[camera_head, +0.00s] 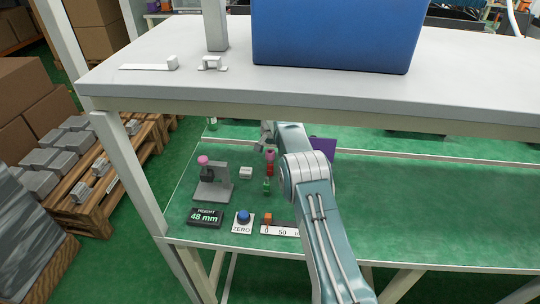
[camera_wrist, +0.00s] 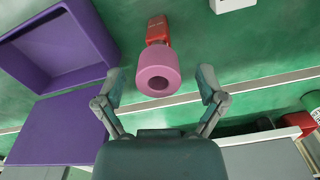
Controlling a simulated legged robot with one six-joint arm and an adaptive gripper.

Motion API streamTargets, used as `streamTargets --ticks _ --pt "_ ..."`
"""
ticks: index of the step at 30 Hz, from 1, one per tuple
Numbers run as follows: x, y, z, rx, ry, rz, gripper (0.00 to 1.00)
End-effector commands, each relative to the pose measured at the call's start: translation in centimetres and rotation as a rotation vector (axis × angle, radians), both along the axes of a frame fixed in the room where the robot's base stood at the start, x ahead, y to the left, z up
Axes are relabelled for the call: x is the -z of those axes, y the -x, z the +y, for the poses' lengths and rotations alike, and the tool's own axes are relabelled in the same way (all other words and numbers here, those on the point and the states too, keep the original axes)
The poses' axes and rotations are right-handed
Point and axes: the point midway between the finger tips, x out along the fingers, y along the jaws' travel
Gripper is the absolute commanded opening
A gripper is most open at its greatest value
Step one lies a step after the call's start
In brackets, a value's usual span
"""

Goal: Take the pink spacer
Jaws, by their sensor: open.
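The pink spacer (camera_wrist: 158,72) is a short cylinder with a round hole in its end, facing the camera in the wrist view. It tops a red piece (camera_wrist: 158,31). In the head view a small pink top (camera_head: 270,155) shows above red and green pieces, close to my arm. My gripper (camera_wrist: 160,80) is open. Its two fingers appear on the left and right of the spacer, with gaps on both sides and no visible contact. In the head view my gripper (camera_head: 267,134) is partly hidden by my arm.
A purple tray (camera_wrist: 98,30) lies left in the wrist view. A gauge stand (camera_head: 213,186) with a pink knob, a "48 mm" display (camera_head: 205,217), a blue button (camera_head: 243,215) and an orange block (camera_head: 267,218) stand nearby. An upper shelf (camera_head: 200,85) overhangs. The green surface on the right is clear.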

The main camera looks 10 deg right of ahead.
Motion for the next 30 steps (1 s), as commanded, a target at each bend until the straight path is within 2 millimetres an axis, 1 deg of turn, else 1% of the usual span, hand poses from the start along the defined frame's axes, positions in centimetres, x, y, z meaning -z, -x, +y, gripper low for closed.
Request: streamTargets --ticks 1,2,6,7,11,12,17,20,23,30 --pt "0.0 0.0 0.0 0.0 0.0 0.0 0.76" --pt "0.0 0.0 0.0 0.0 0.0 0.0 0.65" --pt "0.0 0.0 0.0 0.0 0.0 0.0 0.31" --pt "0.0 0.0 0.0 0.0 0.0 0.0 0.28" --pt "0.0 0.0 0.0 0.0 -0.001 0.001 0.27" --pt "0.0 0.0 0.0 0.0 -0.001 0.001 0.23" --pt "-0.1 0.0 0.0 0.0 -0.001 0.001 0.23" --pt "-0.8 0.0 0.0 0.0 0.0 -0.001 0.23" --pt "-2.4 0.0 0.0 0.0 0.0 -0.002 0.23" --pt "-7.8 -0.1 0.0 0.0 0.0 -0.004 0.23"
